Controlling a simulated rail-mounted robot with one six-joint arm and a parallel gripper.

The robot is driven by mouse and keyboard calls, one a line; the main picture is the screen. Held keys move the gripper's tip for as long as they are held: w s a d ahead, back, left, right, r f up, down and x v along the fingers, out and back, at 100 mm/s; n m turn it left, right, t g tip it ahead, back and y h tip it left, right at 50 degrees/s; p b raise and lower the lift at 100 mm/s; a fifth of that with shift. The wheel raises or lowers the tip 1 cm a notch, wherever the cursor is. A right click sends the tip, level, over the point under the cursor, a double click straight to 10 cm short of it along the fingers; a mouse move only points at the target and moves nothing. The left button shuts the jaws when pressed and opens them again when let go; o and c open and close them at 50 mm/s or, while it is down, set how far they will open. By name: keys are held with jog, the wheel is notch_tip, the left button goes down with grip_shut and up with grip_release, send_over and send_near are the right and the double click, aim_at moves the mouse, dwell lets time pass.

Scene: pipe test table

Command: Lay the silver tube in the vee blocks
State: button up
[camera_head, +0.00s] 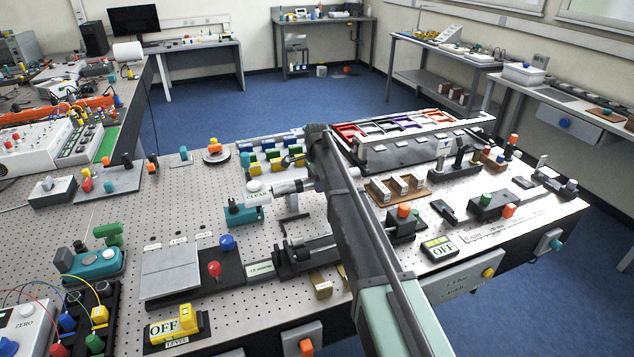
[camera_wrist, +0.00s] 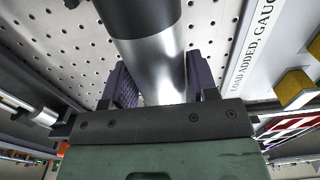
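The silver tube (camera_wrist: 155,68) shows in the wrist view, with a black section at its upper end. My gripper (camera_wrist: 162,88) has its two dark pads against the tube's sides. It holds the tube above the perforated table. In the head view my arm hides the gripper, and I cannot make out the held tube there. Dark blocks (camera_head: 287,258) on a long dark base stand left of my arm; they may be the vee blocks, but their notches are not clear.
A yellow OFF box (camera_head: 176,327) is at the front left.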

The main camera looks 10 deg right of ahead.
jog(key=o, duration=0.4)
jog(key=shift+c, duration=0.2)
jog(key=shift+r, duration=0.1)
notch_tip(320, 180, up, 11)
jog(key=p, duration=1.1)
jog(key=shift+f, duration=0.2)
